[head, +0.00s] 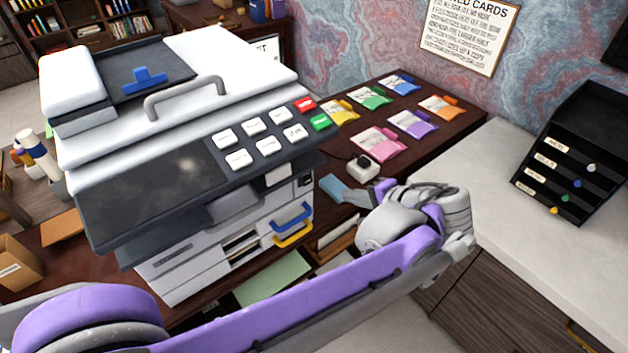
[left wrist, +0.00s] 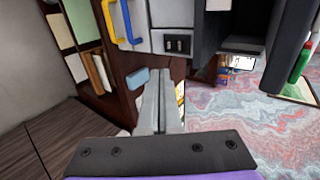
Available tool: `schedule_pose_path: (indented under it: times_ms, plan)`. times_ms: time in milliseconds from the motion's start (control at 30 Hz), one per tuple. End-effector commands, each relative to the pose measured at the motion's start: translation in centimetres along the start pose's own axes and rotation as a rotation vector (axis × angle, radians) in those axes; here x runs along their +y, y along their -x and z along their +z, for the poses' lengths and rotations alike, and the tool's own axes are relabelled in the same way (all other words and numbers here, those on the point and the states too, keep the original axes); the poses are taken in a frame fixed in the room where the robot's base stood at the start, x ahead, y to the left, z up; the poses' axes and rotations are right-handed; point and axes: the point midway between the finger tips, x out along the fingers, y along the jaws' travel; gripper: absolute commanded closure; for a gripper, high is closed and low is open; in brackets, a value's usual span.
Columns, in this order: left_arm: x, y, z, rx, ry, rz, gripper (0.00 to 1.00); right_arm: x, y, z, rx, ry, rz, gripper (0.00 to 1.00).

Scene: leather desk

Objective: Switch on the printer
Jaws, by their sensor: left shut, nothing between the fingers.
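The printer (head: 200,150) is a large white and dark grey machine on the dark wood desk. Its sloped panel carries several white buttons, a red button (head: 305,105) and a green button (head: 320,121). A small black switch unit (left wrist: 178,43) shows on the printer's pale side in the left wrist view; its on or off position is too small to tell. My left gripper (left wrist: 160,78) is shut and empty, below the switch unit and apart from it. In the head view my left gripper (head: 350,195) is right of the printer's lower side. My right gripper is out of view.
Blue and yellow handles (head: 292,222) stick out of the printer's side. A light blue piece (left wrist: 138,79) is by my fingertips. A white device (head: 363,167) and several coloured packets (head: 375,142) lie on the desk. A black drawer unit (head: 570,155) stands on the right counter.

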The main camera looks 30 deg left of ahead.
Motion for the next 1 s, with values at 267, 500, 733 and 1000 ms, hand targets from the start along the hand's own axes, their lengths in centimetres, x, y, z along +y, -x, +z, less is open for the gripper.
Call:
schedule_pose_path:
  times_ms: [267, 500, 733, 1000]
  plan:
    - [0.0, -0.4, 0.0, 0.000, 0.001, 0.000, 1.00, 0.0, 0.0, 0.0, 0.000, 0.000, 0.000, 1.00]
    - [-0.1, -4.1, 0.1, -0.004, 0.004, 0.000, 1.00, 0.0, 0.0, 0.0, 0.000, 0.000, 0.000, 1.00]
    - [-0.1, -9.2, 0.1, -0.005, 0.003, -0.001, 1.00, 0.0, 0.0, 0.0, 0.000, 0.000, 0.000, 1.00]
    - [-1.6, -12.8, 0.0, -0.002, 0.002, -0.001, 1.00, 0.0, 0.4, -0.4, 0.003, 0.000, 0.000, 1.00]
